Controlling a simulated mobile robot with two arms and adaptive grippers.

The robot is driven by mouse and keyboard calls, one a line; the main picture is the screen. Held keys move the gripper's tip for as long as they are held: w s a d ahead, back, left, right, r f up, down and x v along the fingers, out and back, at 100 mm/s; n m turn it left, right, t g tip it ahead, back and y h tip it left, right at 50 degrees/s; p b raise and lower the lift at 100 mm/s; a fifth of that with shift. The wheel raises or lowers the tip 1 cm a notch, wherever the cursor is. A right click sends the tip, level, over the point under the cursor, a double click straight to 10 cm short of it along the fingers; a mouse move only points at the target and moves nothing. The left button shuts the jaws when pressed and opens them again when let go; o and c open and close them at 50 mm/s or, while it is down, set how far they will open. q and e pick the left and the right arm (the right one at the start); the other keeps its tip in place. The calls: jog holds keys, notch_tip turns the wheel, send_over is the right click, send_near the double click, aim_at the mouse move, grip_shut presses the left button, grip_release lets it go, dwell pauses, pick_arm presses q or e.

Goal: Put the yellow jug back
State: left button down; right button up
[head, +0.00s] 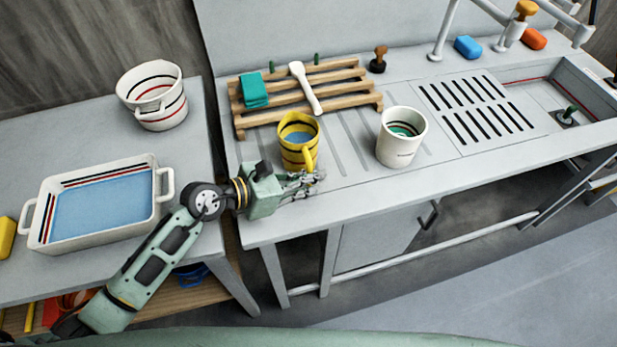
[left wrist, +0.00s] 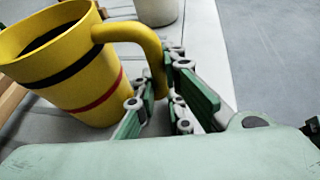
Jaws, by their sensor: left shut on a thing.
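The yellow jug (head: 297,153), with a black band, a red band and a curved yellow handle, is at the front left of the sink counter, by the wooden rack. It looks about upright; whether its base touches the counter I cannot tell. My left gripper (head: 302,184) is at its front side. In the left wrist view the jug (left wrist: 75,75) fills the upper left, and its handle runs down between the green-padded fingers of my left gripper (left wrist: 163,100), which is shut on it. The inside of the jug looks blue-grey in the head view. My right gripper is not in view.
A wooden slatted rack (head: 335,82) holds a green sponge (head: 254,90) and a white spoon (head: 306,88). A white pot (head: 399,150) stands right of the jug. A water-filled tub (head: 152,217) and a white bucket (head: 165,118) stand on the left table. Bare counter lies at the front right.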

pick_arm(q)
jog(key=shift+r, duration=0.1)
jog(key=c, duration=2.2)
grip_release()
jog(key=o, duration=0.4)
jog(key=shift+c, duration=0.2)
jog(key=b+v, duration=0.2)
jog(key=v, duration=0.9)
jog(key=shift+f+b, duration=0.2)
jog(key=shift+b, duration=0.2)
jog(key=shift+s+a+r, duration=0.3)
jog(key=shift+a+r, duration=0.1)
